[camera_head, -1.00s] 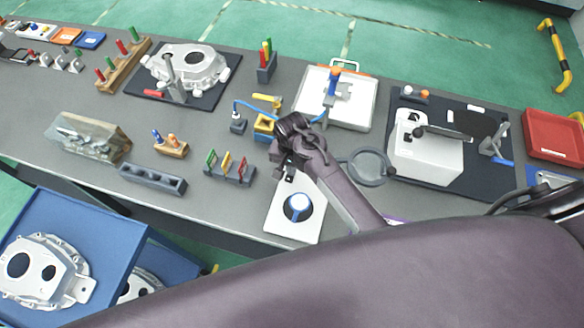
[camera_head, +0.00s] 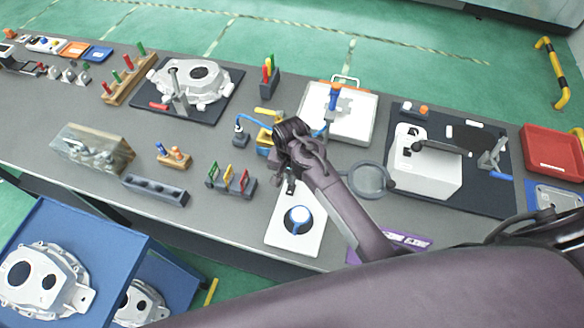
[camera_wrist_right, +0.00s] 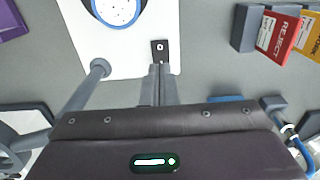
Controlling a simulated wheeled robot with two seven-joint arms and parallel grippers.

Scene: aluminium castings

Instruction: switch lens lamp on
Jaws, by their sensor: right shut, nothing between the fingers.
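The lens lamp has a white base plate (camera_head: 283,238) near the front table edge and a round grey-rimmed lens (camera_head: 385,192) to its right. A blue-rimmed white disc (camera_head: 299,217) lies on the plate. In the right wrist view, a small black switch (camera_wrist_right: 160,46) with a pale round mark sits on the white plate (camera_wrist_right: 75,40), beside the grey lamp post (camera_wrist_right: 99,68). My right gripper (camera_wrist_right: 161,70) is shut and empty, its fingertips at the near end of the switch. I cannot tell whether they touch. My right arm hides part of the lamp in the head view. My left gripper is out of view.
Coloured cards in a holder (camera_head: 231,182) stand left of the plate. A white machine on a dark mat (camera_head: 480,203) stands right of the lens. A purple item (camera_head: 408,240) lies partly behind my arm. Grey table (camera_head: 225,225) shows bare between plate and cards.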

